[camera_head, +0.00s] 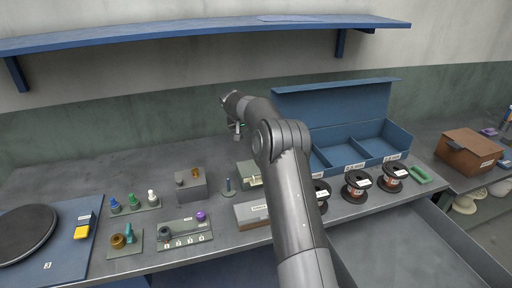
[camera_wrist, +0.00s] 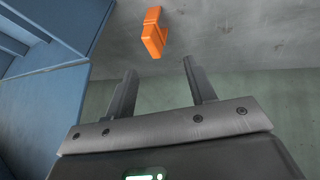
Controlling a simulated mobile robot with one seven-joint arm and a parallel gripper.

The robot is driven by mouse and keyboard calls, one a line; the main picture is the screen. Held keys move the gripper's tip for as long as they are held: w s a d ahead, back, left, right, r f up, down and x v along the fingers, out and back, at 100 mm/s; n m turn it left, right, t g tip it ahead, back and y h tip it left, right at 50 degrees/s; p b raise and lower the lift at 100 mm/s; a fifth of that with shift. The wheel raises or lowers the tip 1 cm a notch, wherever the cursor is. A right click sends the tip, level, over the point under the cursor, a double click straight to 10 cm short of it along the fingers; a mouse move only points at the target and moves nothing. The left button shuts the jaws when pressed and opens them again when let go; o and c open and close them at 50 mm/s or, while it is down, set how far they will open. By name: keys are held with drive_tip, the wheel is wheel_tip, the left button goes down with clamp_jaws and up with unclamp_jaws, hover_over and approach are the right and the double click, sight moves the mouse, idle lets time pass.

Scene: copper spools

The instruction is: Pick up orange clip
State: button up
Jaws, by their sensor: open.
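An orange clip (camera_wrist: 154,36) lies on a grey surface in the wrist view, near the top middle, just beyond my fingertips. It looks like a small block with a hooked end. My gripper (camera_wrist: 158,66) is open, with nothing between its two fingers, and the clip is apart from them. In the head view my gripper (camera_head: 238,132) hangs over the back of the bench, left of the blue bin. I cannot make out the clip in the head view; my arm covers part of the bench there.
A blue divided bin (camera_head: 345,166) with a raised lid stands right of my arm; blue panels (camera_wrist: 45,100) fill the wrist view's left side. Black spools (camera_head: 357,187) line the bench front. A grey block (camera_head: 190,186) stands left of my arm. A blue shelf (camera_head: 200,32) hangs above.

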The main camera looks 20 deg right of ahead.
drive_tip(key=shift+x, duration=4.65)
drive_tip(key=shift+s+d, duration=0.1)
drive_tip(key=shift+d, duration=0.1)
drive_tip(key=shift+c, duration=0.3)
clamp_jaws()
